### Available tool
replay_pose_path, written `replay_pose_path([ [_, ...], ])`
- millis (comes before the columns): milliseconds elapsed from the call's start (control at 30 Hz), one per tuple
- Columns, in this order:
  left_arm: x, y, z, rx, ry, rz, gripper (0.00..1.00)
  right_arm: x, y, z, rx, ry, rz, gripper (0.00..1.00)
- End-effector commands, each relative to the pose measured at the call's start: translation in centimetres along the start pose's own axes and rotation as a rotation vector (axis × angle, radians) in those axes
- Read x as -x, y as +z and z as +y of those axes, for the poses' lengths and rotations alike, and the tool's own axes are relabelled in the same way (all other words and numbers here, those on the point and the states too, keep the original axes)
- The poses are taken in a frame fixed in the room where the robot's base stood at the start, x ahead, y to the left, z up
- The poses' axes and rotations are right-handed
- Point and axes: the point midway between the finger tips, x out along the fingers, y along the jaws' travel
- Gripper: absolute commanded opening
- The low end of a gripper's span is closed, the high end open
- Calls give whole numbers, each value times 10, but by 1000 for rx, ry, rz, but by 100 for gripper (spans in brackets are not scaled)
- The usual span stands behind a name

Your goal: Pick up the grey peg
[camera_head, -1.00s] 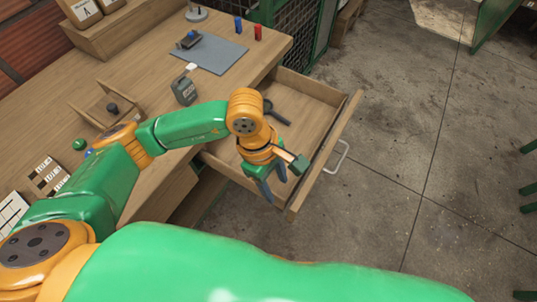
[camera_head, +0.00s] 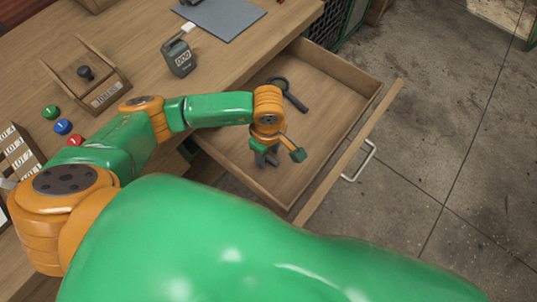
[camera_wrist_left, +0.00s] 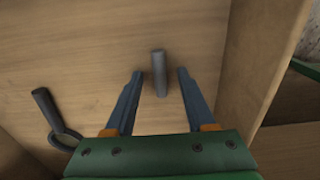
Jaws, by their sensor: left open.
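The grey peg (camera_wrist_left: 159,72) shows in the left wrist view as a small grey cylinder on the wooden drawer floor. My left gripper (camera_wrist_left: 160,75) is open, with one blue-grey finger on each side of the peg and a gap on both sides. In the head view my left gripper (camera_head: 267,159) points down into the open drawer (camera_head: 345,87), and I cannot make out the peg there. My right gripper is not in view.
A dark magnifier-like tool (camera_head: 288,92) lies in the drawer; it also shows in the left wrist view (camera_wrist_left: 52,118). The drawer front (camera_head: 352,150) has a metal handle (camera_head: 362,162). A grey-green counter box (camera_head: 179,57) and a wooden token tray (camera_head: 98,92) stand on the desk.

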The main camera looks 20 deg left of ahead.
Motion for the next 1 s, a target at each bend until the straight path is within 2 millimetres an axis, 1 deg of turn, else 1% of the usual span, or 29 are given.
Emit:
replay_pose_path([
  [133, 0, 0, 0, 0, 0, 0, 55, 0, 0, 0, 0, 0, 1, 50],
  [167, 0, 0, 0, 0, 0, 0, 52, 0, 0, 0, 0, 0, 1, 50],
  [200, 0, 0, 0, 0, 0, 0, 42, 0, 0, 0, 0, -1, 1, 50],
  [267, 0, 0, 0, 0, 0, 0, 25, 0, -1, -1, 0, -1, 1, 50],
  [300, 0, 0, 0, 0, 0, 0, 14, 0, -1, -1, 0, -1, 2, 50],
  [367, 0, 0, 0, 0, 0, 0, 0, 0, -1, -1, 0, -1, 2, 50],
  [833, 1, 0, 0, 1, 0, 0, 0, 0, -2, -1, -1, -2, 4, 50],
  [933, 8, 0, 1, 1, 2, 0, 0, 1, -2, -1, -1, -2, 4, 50],
  [1000, 17, 0, 1, 1, 2, -1, 0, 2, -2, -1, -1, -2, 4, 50],
])
